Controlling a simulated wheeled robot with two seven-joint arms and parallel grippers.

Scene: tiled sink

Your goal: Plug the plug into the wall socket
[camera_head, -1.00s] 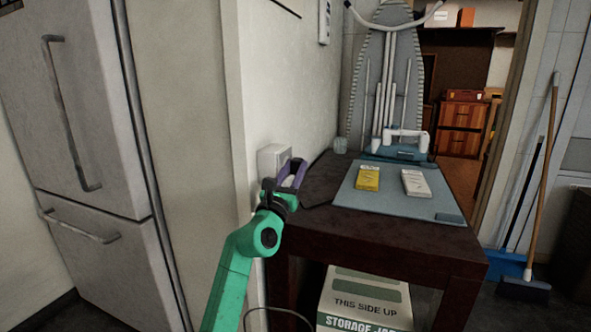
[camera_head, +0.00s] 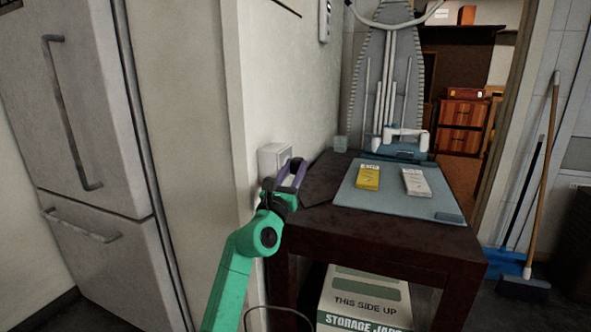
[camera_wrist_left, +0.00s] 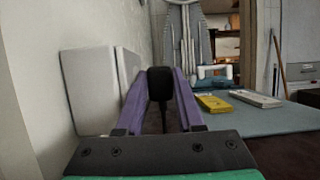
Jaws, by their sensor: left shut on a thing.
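The wall socket is a white box (camera_head: 273,158) on the wall, left of the dark table. It also shows in the left wrist view (camera_wrist_left: 92,88), close on the left of my fingers. My left gripper (camera_head: 294,172) has purple fingers and is beside the socket box. In the left wrist view its fingers are shut on a black plug (camera_wrist_left: 160,84), with a dark cord hanging below. The plug appears to the right of the box, with a small gap in the picture. The socket holes and the plug's prongs are not visible. My right gripper is not in view.
The dark table (camera_head: 395,234) bears a blue-grey mat (camera_head: 390,208) with a yellow box (camera_head: 368,176) and a white box (camera_head: 416,183). An ironing board (camera_head: 388,80) stands behind. A fridge (camera_head: 75,110) is at left. A cardboard box (camera_head: 365,300) is below the table.

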